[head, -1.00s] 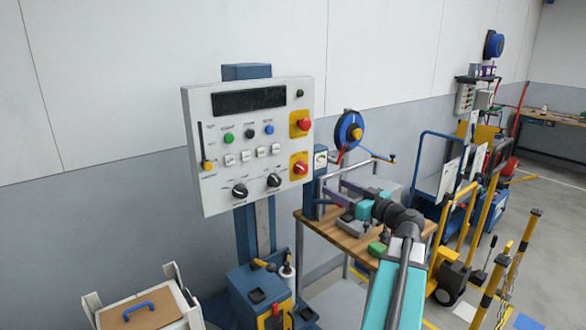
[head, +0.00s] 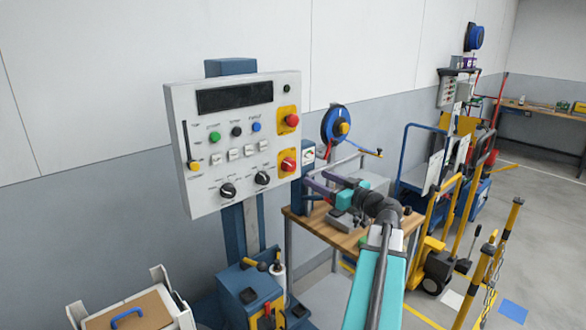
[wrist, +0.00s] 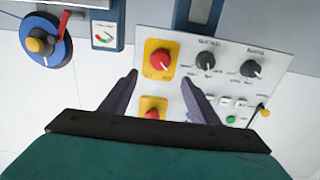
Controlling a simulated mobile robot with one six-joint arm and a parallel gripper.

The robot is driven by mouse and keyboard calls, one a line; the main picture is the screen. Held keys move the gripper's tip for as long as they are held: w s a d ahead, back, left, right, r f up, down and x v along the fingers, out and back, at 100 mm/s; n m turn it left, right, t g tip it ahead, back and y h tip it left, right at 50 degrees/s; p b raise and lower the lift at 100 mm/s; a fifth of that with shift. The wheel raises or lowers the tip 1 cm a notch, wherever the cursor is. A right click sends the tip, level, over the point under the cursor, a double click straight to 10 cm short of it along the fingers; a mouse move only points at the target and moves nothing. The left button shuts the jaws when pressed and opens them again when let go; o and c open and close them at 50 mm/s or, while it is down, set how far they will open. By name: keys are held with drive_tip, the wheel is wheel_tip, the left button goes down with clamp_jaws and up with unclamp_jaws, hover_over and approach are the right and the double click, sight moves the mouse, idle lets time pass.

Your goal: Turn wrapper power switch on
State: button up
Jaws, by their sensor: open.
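The wrapper control panel (head: 205,150) is a white box on a blue column. Two red controls on yellow plates sit at its right edge. The lower one, a red rotary switch (head: 288,164), looks like the power switch; the upper is a red mushroom button (head: 292,120). The wrist view shows the panel upside down, with the red switch (wrist: 160,60) just beyond and between my fingertips and the red button (wrist: 152,113) nearer the palm. My gripper (head: 308,185) is open and empty, right of the panel's lower right corner, apart from the switch. Its exact pointing is hard to see.
Two black knobs (head: 228,191) sit left of the switch. A wooden workbench (head: 345,240) with equipment stands below my arm. A blue reel (head: 335,125) hangs on the wall. Yellow posts (head: 497,255) and carts stand at right.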

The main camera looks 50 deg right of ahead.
sight(292, 167)
drive_tip(key=w+p, duration=0.1)
drive_tip(key=w, duration=0.2)
drive_tip(key=w+p, duration=0.1)
drive_tip(key=w, duration=0.3)
drive_tip(key=w+p, duration=0.2)
drive_tip(key=w, duration=0.1)
drive_tip(key=shift+w+d+r, duration=0.1)
drive_tip(key=shift+w+d, duration=0.2)
drive_tip(key=shift+d, duration=0.1)
drive_tip(key=shift+w+p, duration=0.3)
drive_tip(key=shift+w, duration=0.65)
drive_tip(key=c, duration=1.1)
drive_tip(key=shift+o, duration=0.2)
